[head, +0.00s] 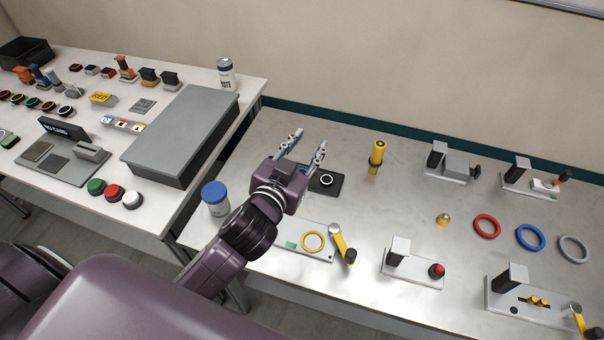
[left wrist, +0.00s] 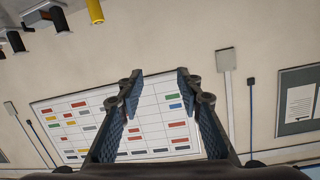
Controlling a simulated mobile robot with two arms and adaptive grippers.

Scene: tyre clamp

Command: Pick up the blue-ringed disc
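A blue ring (head: 530,237) lies flat on the right table, between a red ring (head: 487,226) and a grey ring (head: 574,249). Several small dark discs with coloured rims (head: 48,106) stand in a row on the left table; they are too small to tell surely whether one has a blue rim. My left gripper (head: 309,140) is open and empty above the back left of the right table, well left of the blue ring. In the left wrist view my left gripper (left wrist: 160,95) points at the wall, with nothing between its fingers. My right gripper is not in view.
A dark plate with a white ring (head: 326,180) lies below my gripper. A yellow cylinder (head: 376,157), a blue-lidded jar (head: 215,197) and several clamp fixtures (head: 412,262) stand on the right table (head: 390,205).

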